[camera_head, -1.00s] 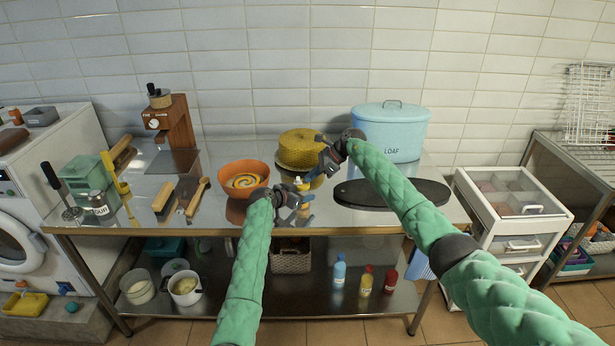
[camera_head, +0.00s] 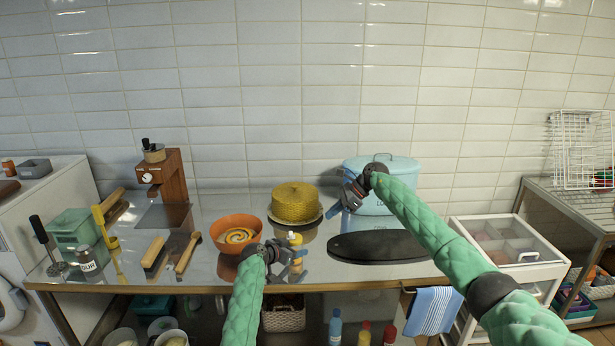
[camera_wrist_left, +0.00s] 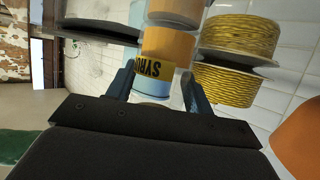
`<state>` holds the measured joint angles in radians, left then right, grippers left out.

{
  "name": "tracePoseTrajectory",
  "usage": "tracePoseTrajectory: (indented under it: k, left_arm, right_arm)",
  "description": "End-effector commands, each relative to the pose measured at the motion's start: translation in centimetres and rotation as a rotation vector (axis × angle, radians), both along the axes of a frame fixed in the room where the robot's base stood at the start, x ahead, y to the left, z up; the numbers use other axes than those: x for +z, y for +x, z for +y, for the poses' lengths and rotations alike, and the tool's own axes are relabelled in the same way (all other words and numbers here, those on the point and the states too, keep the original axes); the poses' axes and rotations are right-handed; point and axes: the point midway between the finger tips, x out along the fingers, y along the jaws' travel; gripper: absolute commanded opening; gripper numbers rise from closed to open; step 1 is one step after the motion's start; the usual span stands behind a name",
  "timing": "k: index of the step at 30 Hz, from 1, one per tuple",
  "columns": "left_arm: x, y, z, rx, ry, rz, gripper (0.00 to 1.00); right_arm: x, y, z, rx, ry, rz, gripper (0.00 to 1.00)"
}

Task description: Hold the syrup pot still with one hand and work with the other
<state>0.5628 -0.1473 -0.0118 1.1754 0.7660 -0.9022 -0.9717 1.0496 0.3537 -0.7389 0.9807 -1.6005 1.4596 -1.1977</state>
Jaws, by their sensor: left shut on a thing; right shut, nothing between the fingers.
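The syrup pot (camera_head: 295,239) is a small amber pot with a yellow label, standing near the front edge of the steel table. In the left wrist view the pot (camera_wrist_left: 167,47) sits between the fingers, with part of the word "SYRUP" readable on its label. My left gripper (camera_head: 287,255) is shut on it low down, and its fingers hide part of the pot. My right gripper (camera_head: 344,202) is shut and empty. It is raised, right of and above the pot, in front of the blue loaf bin.
An orange bowl (camera_head: 236,231) stands left of the pot. A yellow woven round box (camera_head: 294,203) is behind it. A dark oval board (camera_head: 375,247) and the loaf bin (camera_head: 407,175) are on the right. Brushes, tins and a wooden grinder (camera_head: 170,178) fill the left side.

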Motion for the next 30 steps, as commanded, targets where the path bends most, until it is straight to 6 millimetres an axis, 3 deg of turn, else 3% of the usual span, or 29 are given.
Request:
tracePoseTrajectory:
  k: [2, 3, 6, 7, 19, 30]
  left_arm:
    - [0.0, 0.0, 0.0, 0.000, 0.000, 0.000, 0.26]
    - [0.0, 0.0, 0.0, 0.000, 0.000, 0.000, 0.56]
    - [0.0, 0.0, 0.0, 0.000, 0.000, 0.000, 0.75]
    - [0.0, 0.0, 0.0, 0.000, 0.000, 0.000, 0.77]
    - [0.2, -0.5, 0.5, 0.000, 0.000, 0.000, 0.77]
    - [2.7, -4.7, 4.8, 0.001, 0.003, -0.001, 0.77]
  right_arm:
    - [0.0, 0.0, 0.0, 0.000, 0.000, 0.000, 0.00]
    - [0.0, 0.0, 0.0, 0.000, 0.000, 0.000, 0.00]
    - [0.0, 0.0, 0.0, 0.000, 0.000, 0.000, 0.00]
    - [0.0, 0.0, 0.0, 0.000, 0.000, 0.000, 0.00]
    - [0.0, 0.0, 0.0, 0.000, 0.000, 0.000, 0.00]
    - [0.0, 0.0, 0.0, 0.000, 0.000, 0.000, 0.00]
